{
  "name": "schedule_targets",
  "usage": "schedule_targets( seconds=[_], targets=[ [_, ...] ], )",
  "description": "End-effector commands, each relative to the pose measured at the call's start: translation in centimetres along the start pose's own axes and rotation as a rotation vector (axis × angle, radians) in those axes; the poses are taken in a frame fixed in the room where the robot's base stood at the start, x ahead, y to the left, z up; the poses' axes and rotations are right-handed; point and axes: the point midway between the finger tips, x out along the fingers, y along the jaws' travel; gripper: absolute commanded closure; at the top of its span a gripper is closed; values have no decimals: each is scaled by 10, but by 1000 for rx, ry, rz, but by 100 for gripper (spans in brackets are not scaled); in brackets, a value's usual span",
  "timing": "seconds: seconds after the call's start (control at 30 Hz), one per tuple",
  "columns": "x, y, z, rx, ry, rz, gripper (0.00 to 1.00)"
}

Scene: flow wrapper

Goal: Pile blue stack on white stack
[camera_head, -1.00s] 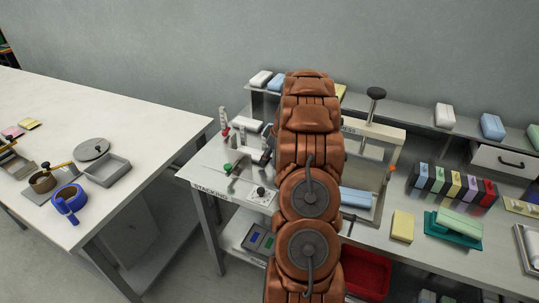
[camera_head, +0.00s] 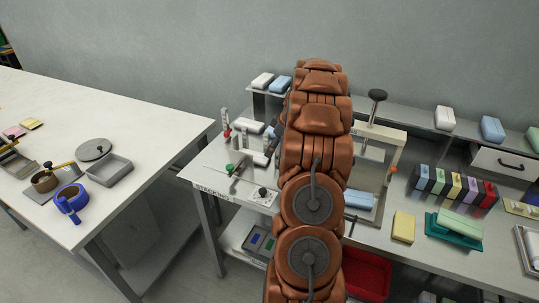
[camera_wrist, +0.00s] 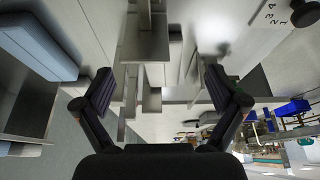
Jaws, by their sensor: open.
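My gripper (camera_wrist: 158,88) is open in the wrist view, its two dark fingers wide apart with nothing between them. In the head view my arm hides it. A light blue block (camera_wrist: 38,40) lies at the upper left of the wrist view, outside the fingers. In the head view a white stack (camera_head: 262,80) and a blue stack (camera_head: 284,83) sit side by side on the back shelf, left of my arm. A white block (camera_head: 249,125) lies at the stacking station. Another blue block (camera_head: 360,199) lies under the press frame, partly hidden by my arm. I cannot tell which of these the wrist view shows.
The press frame (camera_head: 399,160) with a black knob stands right of my arm. A row of coloured blocks (camera_head: 454,184), a yellow block (camera_head: 403,227) and a green block (camera_head: 459,223) lie farther right. Upright posts and clamps crowd the stacking station. A second table stands left, across a gap.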

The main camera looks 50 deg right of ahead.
Motion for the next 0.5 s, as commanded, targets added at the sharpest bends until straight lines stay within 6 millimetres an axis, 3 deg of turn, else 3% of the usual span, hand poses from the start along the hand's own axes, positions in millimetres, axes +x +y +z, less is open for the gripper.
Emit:
schedule_targets(
  seconds=[0.2,0.5],
  targets=[
    [-36,0,0,1,1,-2,4],
    [-57,-2,0,1,-1,-7,4]
  ],
)
